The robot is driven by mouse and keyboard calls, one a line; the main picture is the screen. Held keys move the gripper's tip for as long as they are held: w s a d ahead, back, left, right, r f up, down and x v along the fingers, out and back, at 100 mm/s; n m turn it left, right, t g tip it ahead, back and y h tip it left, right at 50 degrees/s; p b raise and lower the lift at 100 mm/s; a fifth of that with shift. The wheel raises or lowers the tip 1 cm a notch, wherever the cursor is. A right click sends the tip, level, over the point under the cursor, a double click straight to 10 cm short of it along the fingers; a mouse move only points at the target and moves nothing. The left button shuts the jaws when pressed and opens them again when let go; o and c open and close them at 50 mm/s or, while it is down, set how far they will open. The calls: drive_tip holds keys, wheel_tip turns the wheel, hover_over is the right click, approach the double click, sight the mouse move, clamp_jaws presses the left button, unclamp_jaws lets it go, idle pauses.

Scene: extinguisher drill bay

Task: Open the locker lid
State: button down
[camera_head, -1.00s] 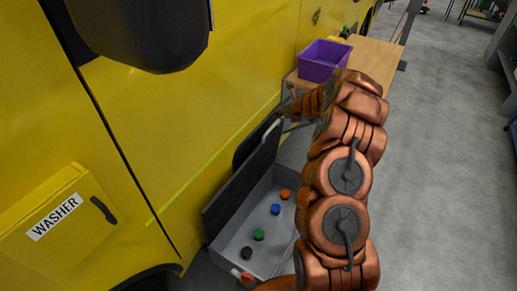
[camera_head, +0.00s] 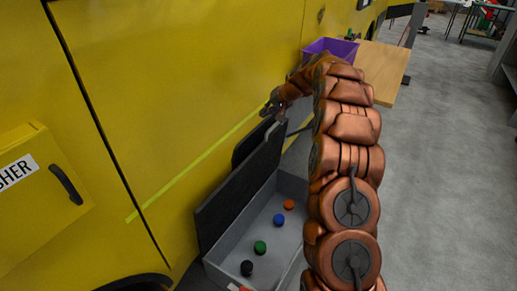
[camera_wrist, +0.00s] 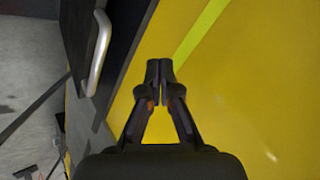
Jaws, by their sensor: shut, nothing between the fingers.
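The locker (camera_head: 212,261) is a grey box on the floor beside the yellow vehicle. Its dark lid (camera_head: 232,199) stands raised, roughly upright, on the vehicle side, so the inside shows. A light metal handle (camera_wrist: 99,52) on the lid shows in the wrist view. My gripper (camera_wrist: 159,66) is shut and empty, in front of the yellow panel and to the right of the handle, apart from it. In the head view my gripper (camera_head: 268,108) is near the top far end of the lid. My arm hides the locker's right side.
Orange (camera_head: 289,205), blue (camera_head: 279,219), green (camera_head: 260,247) and black (camera_head: 247,268) round pieces lie in the locker. The yellow vehicle (camera_head: 150,90) walls the left. Grey floor at right is clear.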

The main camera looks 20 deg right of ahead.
drive_tip(key=f+n+g+b, duration=0.1)
drive_tip(key=f+n+b, duration=0.1)
drive_tip(key=f+n, duration=0.1)
drive_tip(key=a+f+n+g+h+b, duration=0.1)
drive_tip(key=f+n+b, duration=0.1)
drive_tip(key=f+n, duration=0.2)
drive_tip(key=a+f+n+b, duration=0.1)
drive_tip(key=f+n+b, duration=0.1)
drive_tip(key=f+n, duration=0.2)
drive_tip(key=shift+s+a+f+n+g+h+b, duration=0.15)
drive_tip(key=shift+s+n+g+h+b, duration=0.15)
drive_tip(key=shift+s+n+g, duration=0.15)
drive_tip(key=shift+w+a+f, duration=0.2)
drive_tip(key=shift+w+f, duration=0.25)
drive_tip(key=shift+f, duration=0.1)
